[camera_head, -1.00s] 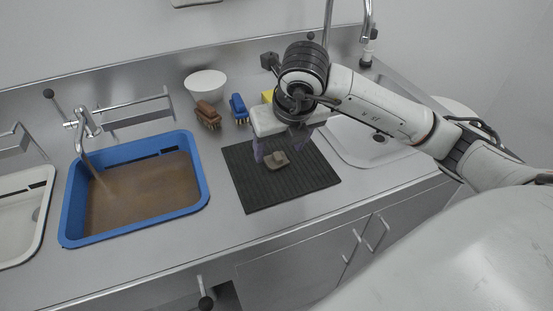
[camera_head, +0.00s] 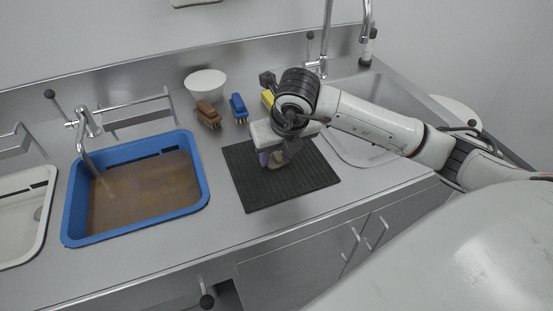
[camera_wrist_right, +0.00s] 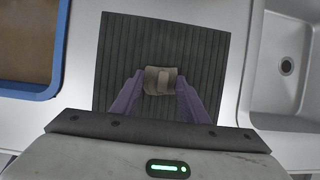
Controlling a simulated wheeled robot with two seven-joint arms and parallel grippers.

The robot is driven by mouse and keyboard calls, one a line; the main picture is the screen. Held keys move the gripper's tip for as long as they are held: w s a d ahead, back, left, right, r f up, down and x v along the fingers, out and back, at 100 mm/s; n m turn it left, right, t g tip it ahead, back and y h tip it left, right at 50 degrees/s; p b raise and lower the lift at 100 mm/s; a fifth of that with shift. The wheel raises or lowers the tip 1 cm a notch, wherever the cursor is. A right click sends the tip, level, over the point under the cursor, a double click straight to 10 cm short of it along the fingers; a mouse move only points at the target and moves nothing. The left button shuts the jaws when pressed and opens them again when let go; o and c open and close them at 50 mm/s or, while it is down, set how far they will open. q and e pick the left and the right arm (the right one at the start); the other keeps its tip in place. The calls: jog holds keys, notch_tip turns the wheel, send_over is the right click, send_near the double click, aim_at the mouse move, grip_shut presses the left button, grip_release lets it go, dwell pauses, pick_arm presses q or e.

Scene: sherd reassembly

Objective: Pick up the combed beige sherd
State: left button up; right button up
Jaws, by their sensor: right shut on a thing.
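The combed beige sherd (camera_wrist_right: 160,81) lies between the purple fingertips of my right gripper (camera_wrist_right: 159,88) in the right wrist view, with the black ribbed mat (camera_wrist_right: 120,50) behind it. In the head view my right gripper (camera_head: 274,158) is low over the mat (camera_head: 255,190), shut on the sherd. The sherd (camera_head: 281,158) is partly hidden there by the fingers and the gripper body. I cannot tell whether it still touches the mat. My left gripper is not in view.
A blue tub (camera_head: 201,185) of brown water stands left of the mat. A brown brush (camera_head: 207,113), a blue brush (camera_head: 238,107), a yellow object (camera_head: 267,97) and a white bowl (camera_head: 206,83) sit behind it. A sink (camera_wrist_right: 285,95) lies to the right.

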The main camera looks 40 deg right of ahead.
aim_at(277, 158)
jog(key=shift+r, duration=0.1)
notch_tip(277, 158, up, 10)
dwell(0.4)
dwell(1.1)
